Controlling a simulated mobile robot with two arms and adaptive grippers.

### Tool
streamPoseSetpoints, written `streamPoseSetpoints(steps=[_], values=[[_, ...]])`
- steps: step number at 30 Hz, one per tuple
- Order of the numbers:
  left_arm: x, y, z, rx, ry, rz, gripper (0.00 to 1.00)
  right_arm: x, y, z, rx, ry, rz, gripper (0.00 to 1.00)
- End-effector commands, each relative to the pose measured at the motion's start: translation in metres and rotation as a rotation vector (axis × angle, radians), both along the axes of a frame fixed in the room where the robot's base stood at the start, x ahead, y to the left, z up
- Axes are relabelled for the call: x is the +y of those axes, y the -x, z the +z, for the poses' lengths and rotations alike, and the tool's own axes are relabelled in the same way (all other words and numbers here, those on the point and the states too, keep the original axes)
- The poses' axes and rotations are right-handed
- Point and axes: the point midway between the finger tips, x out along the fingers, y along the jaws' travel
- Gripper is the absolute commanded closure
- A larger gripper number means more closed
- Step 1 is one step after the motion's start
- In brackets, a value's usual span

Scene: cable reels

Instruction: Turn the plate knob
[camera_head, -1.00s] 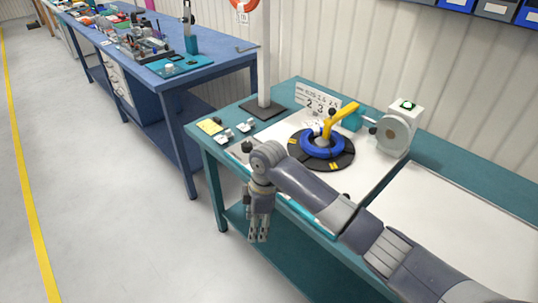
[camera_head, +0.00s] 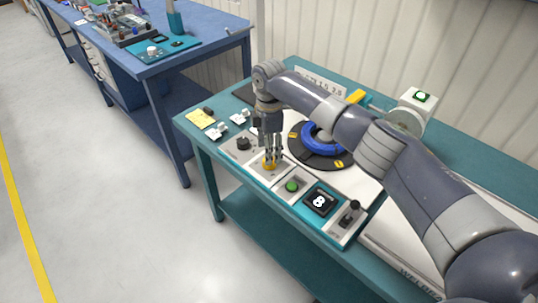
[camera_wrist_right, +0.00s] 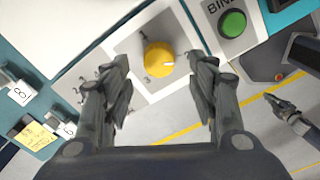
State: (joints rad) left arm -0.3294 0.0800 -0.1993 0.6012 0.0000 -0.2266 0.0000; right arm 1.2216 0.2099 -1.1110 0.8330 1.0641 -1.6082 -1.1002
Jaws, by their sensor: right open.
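A round yellow knob (camera_head: 269,165) with a white pointer mark sits on a light square plate in the control row along the bench's front edge. In the right wrist view the yellow knob (camera_wrist_right: 159,59) lies between and just beyond my right fingertips. My right gripper (camera_head: 272,155) points down over it, fingers spread with one on either side. In the wrist view the right gripper (camera_wrist_right: 163,76) is open and empty; I cannot tell whether a finger touches the knob. A black knob (camera_head: 243,143) sits left of the yellow one.
A blue cable coil (camera_head: 322,138) lies on a black turntable behind my forearm. White switches (camera_head: 239,117) and a yellow note (camera_head: 200,119) are at left.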

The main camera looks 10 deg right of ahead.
Motion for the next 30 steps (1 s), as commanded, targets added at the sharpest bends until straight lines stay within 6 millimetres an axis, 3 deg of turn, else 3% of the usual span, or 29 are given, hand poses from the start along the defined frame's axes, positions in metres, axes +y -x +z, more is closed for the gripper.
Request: streamPoseSetpoints(steps=[4,10,14,19,25,30], values=[[-0.001,-0.018,0.004,-0.027,0.003,-0.001,1.00,0.000,0.001,-0.024,0.002,0.000,0.000,0.46],[-0.004,-0.055,0.008,-0.083,0.009,-0.002,1.00,0.001,0.000,-0.042,0.001,-0.001,0.001,0.46],[-0.004,-0.055,0.008,-0.082,0.009,-0.002,1.00,0.001,0.000,-0.044,-0.001,-0.001,0.001,0.46],[-0.003,-0.040,0.006,-0.059,0.006,-0.001,1.00,0.001,0.000,-0.044,-0.001,-0.001,0.001,0.46],[-0.002,-0.026,0.005,-0.037,0.004,-0.001,1.00,0.000,0.000,-0.044,0.000,0.000,0.001,0.89],[-0.002,-0.027,0.006,-0.040,0.004,-0.001,1.00,0.000,0.000,-0.044,0.000,0.000,0.000,0.91]])
